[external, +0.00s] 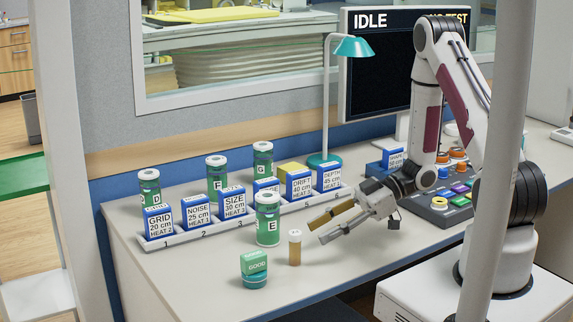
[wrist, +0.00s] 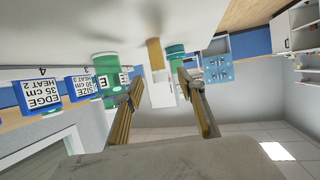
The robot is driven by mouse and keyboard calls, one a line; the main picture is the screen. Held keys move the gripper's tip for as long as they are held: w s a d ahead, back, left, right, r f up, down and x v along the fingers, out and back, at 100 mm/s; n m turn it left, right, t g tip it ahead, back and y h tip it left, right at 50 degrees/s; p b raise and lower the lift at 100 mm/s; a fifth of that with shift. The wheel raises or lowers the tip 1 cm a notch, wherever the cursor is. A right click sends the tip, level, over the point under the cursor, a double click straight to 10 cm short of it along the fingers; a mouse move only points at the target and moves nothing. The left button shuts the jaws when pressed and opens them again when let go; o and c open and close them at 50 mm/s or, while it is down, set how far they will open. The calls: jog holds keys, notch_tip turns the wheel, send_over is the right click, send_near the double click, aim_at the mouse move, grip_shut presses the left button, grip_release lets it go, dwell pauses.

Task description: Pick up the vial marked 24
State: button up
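A small amber vial (external: 295,250) with a white cap stands upright near the front of the counter. Its marking is too small to read, so I cannot tell whether it says 24. My gripper (external: 316,233) is open and empty, just right of the vial, with its fingers pointing toward it. In the wrist view, which looks upside down, the amber vial (wrist: 155,54) shows ahead, between the directions of the two open fingers (wrist: 160,77). The fingers look apart from the vial.
A green jar marked E (external: 268,222) stands behind the vial. A green-and-teal item marked GOOD (external: 254,270) is at its left front. A long numbered rack (external: 185,236) holds blue-topped cards behind, with more green jars beyond. A teal lamp (external: 325,160) and button panel (external: 461,200) stand farther right.

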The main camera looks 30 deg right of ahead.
aim_at(295, 248)
jog(key=shift+w+x, duration=0.2)
jog(key=shift+x, duration=2.35)
jog(key=shift+r, duration=0.1)
grip_shut()
